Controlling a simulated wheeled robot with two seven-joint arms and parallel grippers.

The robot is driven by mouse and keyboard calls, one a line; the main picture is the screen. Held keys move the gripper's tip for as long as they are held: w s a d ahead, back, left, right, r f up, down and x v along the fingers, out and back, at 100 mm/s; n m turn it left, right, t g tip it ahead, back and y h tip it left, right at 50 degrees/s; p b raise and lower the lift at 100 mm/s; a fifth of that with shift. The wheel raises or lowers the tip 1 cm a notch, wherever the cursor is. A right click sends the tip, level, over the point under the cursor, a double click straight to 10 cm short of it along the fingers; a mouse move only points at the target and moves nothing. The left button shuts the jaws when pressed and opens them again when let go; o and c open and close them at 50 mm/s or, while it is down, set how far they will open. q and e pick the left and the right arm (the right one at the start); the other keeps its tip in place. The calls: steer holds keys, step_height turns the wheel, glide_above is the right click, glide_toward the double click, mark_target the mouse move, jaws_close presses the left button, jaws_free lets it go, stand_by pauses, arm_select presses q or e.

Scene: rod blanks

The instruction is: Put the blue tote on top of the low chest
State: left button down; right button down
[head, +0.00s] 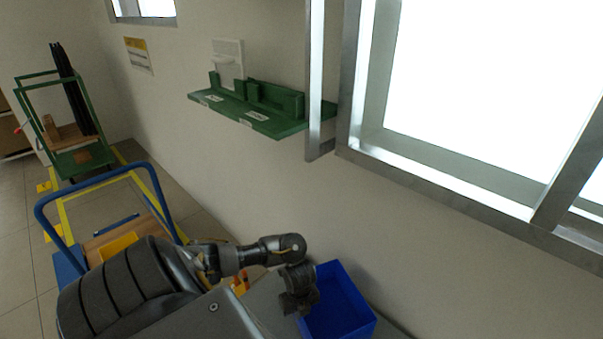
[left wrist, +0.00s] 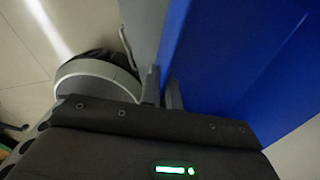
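The blue tote (head: 338,305) is an open box at the bottom centre of the head view, beside the wall; its lower part is cut off. In the left wrist view its blue side (left wrist: 235,60) fills the right. My left gripper (head: 300,290) is at the tote's left side. In the left wrist view its fingers (left wrist: 163,92) are close together, with the tote's wall edge between them. A grey surface (head: 265,303) lies left of the tote; I cannot tell whether it is the low chest. My right gripper is not in view.
A green trolley (head: 78,160) stands farther back. A green wall shelf (head: 250,108) and a metal-framed window (head: 470,90) are above. Tiled floor (head: 22,215) is clear at far left.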

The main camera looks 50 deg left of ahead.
arm_select(q)
steer(key=shift+w+d+f, duration=0.2)
step_height(320, 180, down, 2)
steer(key=shift+f+b, duration=0.2)
steer(key=shift+b, duration=0.3)
steer(key=shift+f, duration=0.4)
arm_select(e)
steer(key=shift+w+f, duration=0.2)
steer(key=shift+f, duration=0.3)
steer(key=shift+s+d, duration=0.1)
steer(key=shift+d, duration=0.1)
arm_select(q)
steer(key=shift+f, duration=0.15)
steer(key=c, duration=1.6)
jaws_free()
steer(key=shift+c, duration=0.2)
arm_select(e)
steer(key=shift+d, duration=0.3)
